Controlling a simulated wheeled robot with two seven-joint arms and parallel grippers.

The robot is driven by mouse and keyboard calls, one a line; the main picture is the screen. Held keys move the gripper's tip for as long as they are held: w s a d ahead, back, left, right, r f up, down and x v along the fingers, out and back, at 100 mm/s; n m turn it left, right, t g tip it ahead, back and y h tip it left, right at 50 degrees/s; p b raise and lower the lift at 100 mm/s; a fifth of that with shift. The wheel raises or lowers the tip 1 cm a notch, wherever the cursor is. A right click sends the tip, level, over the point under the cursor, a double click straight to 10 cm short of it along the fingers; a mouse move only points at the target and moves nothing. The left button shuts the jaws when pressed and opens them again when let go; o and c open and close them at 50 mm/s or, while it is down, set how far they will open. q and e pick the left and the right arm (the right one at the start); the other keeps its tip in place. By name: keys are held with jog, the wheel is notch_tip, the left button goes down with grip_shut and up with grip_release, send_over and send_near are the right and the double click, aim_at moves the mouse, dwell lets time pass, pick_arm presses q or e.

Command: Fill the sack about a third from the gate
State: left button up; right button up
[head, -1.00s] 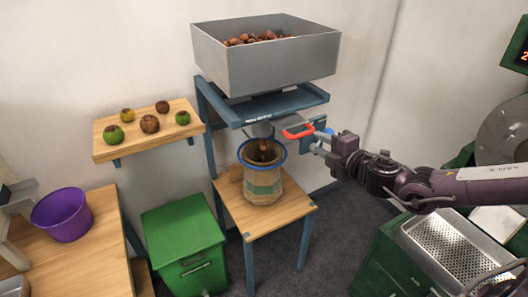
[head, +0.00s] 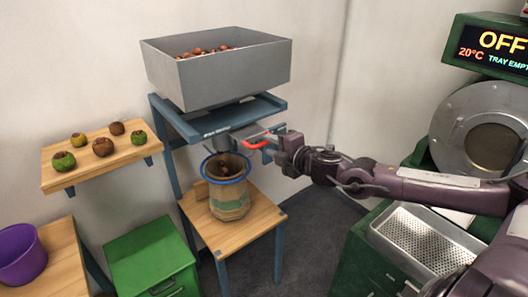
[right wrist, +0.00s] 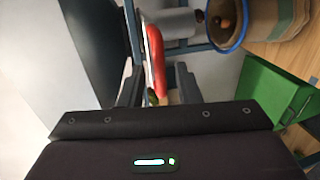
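The sack (head: 230,205), tan with a green band and a blue rim, stands upright and open on a small wooden stand. A few brown chestnuts show inside it in the right wrist view (right wrist: 224,20); the fill depth is hard to judge. Above it hangs the grey hopper (head: 215,82) with its spout. The gate's red handle (head: 257,145) sticks out beside the spout. My right gripper (head: 277,143) is at this handle. In the right wrist view its fingers stand apart on either side of the red handle (right wrist: 157,62), with gaps showing. My left gripper is out of view.
A wall shelf (head: 72,178) with several chestnuts, some green, is at left. A green cabinet (head: 150,255) stands left of the sack stand (head: 205,232). A purple bucket (head: 20,255) is far left. A perforated tray (head: 425,240) and roaster drum (head: 485,125) are at right.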

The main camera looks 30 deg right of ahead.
aim_at(265, 144)
jog(key=shift+w+a+b, duration=0.15)
jog(key=shift+w+b, duration=0.15)
jog(key=shift+w, duration=0.65)
jog(key=shift+p+x, duration=0.3)
jog(key=shift+x, duration=0.55)
jog(key=shift+a+f, duration=0.15)
jog(key=shift+f, duration=0.05)
jog(key=shift+s, duration=0.1)
jog(key=shift+c, duration=0.4)
grip_shut()
